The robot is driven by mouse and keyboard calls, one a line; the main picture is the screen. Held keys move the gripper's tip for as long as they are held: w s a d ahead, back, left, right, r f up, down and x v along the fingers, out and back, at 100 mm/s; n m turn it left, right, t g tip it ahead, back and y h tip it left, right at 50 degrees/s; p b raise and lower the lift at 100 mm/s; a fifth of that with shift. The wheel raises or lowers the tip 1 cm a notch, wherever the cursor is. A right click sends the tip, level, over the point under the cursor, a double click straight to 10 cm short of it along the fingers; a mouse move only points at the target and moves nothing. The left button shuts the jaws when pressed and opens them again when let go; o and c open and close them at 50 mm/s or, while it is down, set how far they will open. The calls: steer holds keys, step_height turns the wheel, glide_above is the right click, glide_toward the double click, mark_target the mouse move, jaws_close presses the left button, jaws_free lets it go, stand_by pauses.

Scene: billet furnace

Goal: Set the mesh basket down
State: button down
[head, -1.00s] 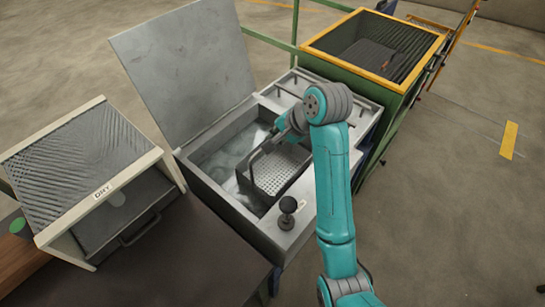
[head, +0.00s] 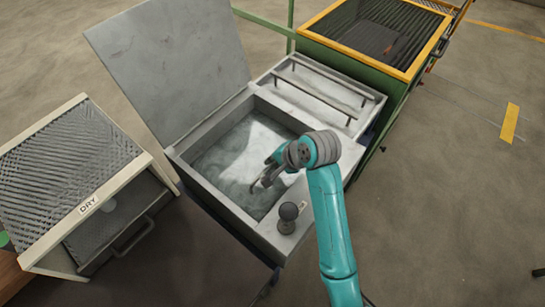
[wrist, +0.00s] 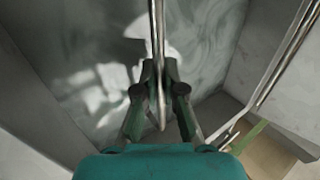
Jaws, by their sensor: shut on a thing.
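The mesh basket shows only as a thin metal handle bar (wrist: 155,35) in the wrist view, running between my fingers. Its mesh body is not visible in either view; the cloudy liquid (head: 236,150) seems to hide it. My gripper (head: 262,183) reaches low into the open tank (head: 218,203), over the right part of the liquid. In the wrist view my gripper (wrist: 160,88) is shut on the handle bar. My own arm covers part of the tank's right side in the head view.
The tank's lid (head: 172,75) stands open at the back left. Beside the opening are a ledge with two bars (head: 318,92) and a dark knob (head: 288,212). A box marked DRY (head: 88,205) stands left. A yellow-rimmed green bin (head: 400,70) stands behind right.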

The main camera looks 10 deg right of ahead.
steer(key=shift+f, duration=0.15)
steer(key=c, duration=1.7)
jaws_free()
steer(key=shift+f, duration=0.15)
steer(key=o, duration=0.4)
steer(key=v, duration=1.2)
